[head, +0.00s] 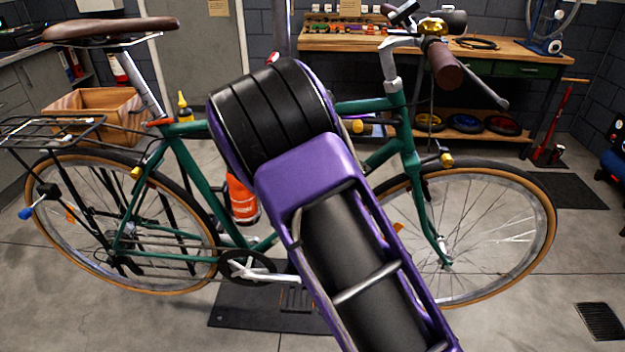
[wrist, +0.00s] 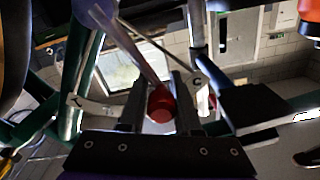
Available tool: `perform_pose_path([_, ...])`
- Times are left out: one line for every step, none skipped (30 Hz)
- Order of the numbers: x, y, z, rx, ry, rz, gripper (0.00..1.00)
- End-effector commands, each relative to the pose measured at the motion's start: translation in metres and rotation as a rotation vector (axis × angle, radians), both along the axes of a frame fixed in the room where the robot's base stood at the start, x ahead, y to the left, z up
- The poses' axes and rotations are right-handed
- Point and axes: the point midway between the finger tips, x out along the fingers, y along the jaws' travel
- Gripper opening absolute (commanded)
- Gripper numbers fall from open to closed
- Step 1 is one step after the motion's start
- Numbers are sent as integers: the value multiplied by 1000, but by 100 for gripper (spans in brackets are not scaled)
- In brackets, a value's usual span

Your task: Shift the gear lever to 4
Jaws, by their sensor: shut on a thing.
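The green bike (head: 189,165) stands side-on across the head view. My purple and black arm crosses in front of its frame and hides the middle of it. My gripper is hidden behind the arm there. In the wrist view, my gripper (wrist: 161,92) has its two dark fingers on either side of a red round knob (wrist: 160,109), and is shut on it. The knob looks like the end of the gear lever, whose stem I cannot make out clearly. Pale plates with dark marks lie beside the fingers. I cannot read a gear number, so the lever's position is unclear.
Green bike tubes run close around my gripper in the wrist view. A wooden workbench (head: 480,48) with tools stands behind the bike. A wooden crate (head: 101,108) sits at the left. The front floor is mostly clear.

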Motion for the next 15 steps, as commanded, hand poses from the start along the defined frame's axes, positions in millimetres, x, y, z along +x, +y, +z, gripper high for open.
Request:
perform_pose_path([-1, -1, -5, 19, 6, 2, 0])
perform_pose_path([-2, -1, -4, 27, 7, 3, 0])
perform_pose_path([-2, -2, -3, 36, 6, 3, 0])
perform_pose_path([-2, -2, -3, 40, 6, 3, 0])
perform_pose_path([-2, -2, -2, 42, 6, 4, 0])
perform_pose_path([-2, -2, -2, 43, 7, 4, 0])
perform_pose_path([-2, -2, -2, 43, 7, 4, 0])
perform_pose_path([-2, -2, -2, 43, 8, 4, 0])
perform_pose_path([-2, -2, -2, 42, 8, 4, 0])
perform_pose_path([-2, -2, -2, 42, 8, 4, 0])
perform_pose_path([-2, -2, -2, 41, 8, 4, 0])
perform_pose_path([-2, -2, -2, 41, 8, 4, 0])
perform_pose_path([-2, -2, -2, 41, 9, 5, 0])
perform_pose_path([-2, -2, -2, 41, 9, 5, 36])
perform_pose_path([-2, -2, -2, 41, 8, 4, 44])
